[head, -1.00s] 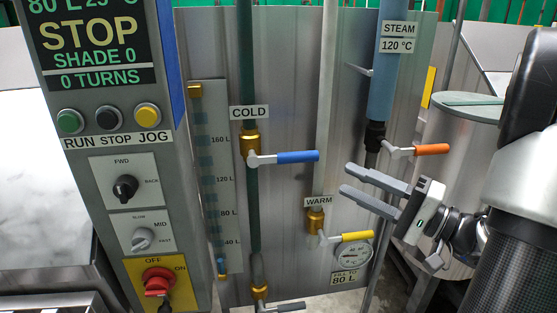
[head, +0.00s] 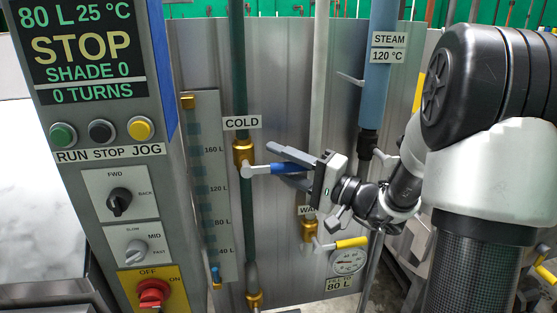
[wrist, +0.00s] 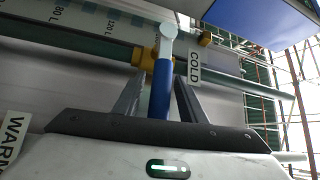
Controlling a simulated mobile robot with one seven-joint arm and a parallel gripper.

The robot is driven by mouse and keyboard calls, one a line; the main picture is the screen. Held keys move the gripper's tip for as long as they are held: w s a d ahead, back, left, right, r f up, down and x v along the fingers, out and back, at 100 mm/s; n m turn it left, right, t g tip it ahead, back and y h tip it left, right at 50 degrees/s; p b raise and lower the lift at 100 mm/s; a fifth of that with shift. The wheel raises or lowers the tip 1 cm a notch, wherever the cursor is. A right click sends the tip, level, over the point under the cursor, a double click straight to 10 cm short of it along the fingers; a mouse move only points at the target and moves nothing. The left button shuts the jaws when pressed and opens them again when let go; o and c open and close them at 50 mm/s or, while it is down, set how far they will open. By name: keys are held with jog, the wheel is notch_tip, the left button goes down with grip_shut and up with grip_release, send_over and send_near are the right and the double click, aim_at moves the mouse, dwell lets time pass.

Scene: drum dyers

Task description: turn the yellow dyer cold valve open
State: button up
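The cold valve (head: 243,152) is a brass body on a dark green pipe under the COLD label (head: 242,122). Its blue lever handle (head: 262,169) points right, across the pipe. My gripper (head: 274,163) is at the handle from the right, with one finger above it and one below. In the wrist view, the blue handle (wrist: 161,92) lies between the two fingers (wrist: 156,95), with a gap on each side. The gripper is open. Part of the handle is hidden by the fingers in the head view.
The yellow-handled warm valve (head: 350,242) and a round gauge (head: 347,261) are below my gripper. The blue steam pipe (head: 378,70) stands behind my arm at right. A control panel (head: 125,200) with buttons and knobs stands at left.

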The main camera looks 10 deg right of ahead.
jog(key=shift+w+a, duration=0.1)
jog(key=shift+w, duration=0.05)
jog(key=shift+c, duration=0.3)
grip_shut()
